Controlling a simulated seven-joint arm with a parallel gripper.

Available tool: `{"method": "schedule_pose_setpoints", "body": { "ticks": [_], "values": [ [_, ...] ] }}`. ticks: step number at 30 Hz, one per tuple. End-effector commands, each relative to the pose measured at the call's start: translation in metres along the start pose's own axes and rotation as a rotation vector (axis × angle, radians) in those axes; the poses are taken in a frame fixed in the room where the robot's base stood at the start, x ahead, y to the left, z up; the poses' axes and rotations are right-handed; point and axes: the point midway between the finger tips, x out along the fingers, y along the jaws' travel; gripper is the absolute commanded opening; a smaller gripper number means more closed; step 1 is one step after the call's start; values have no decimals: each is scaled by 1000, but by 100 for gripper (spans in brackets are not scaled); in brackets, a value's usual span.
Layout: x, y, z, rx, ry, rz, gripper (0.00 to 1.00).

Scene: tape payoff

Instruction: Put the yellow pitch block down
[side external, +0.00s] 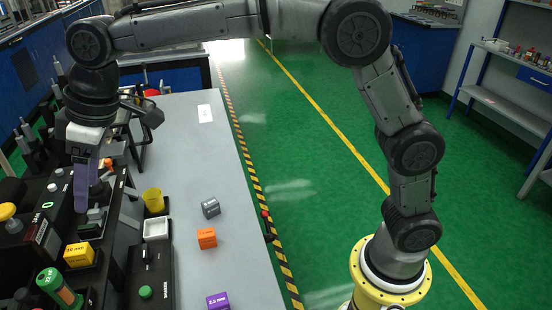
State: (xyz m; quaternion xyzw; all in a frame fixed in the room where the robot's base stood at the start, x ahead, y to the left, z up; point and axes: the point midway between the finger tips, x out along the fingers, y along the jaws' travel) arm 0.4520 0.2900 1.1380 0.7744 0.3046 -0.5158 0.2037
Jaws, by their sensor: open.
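The yellow pitch block (79,255), with dark "10 mm" lettering, sits on the dark equipment at the lower left. My gripper (84,205) hangs pointing down above the dark equipment, higher in the picture than the yellow block and apart from it. Its jaws are open and nothing shows between them. From this side one finger mostly covers the other. Other blocks stand on the grey bench (188,130): a grey one (210,207), an orange one (207,238) and a purple one (217,301) at the lower edge.
A yellow cup (153,201) and a white square dish (156,229) stand right of my gripper. A black shaker unit with a green button (146,292) is below them. A green cylinder (58,288) is at the lower left. The bench's far part is mostly clear.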

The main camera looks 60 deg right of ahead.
Motion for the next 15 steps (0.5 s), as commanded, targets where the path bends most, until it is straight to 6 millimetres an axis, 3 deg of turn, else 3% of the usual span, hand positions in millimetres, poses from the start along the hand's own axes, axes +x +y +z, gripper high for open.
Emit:
{"method": "schedule_pose_setpoints", "body": {
  "ticks": [5,7,12,15],
  "values": [
    [-60,37,65,135,23,63,64],
    [-82,48,102,201,30,93,64],
    [-120,57,195,355,51,165,64],
    [-131,53,251,444,63,209,64]
  ]
}}
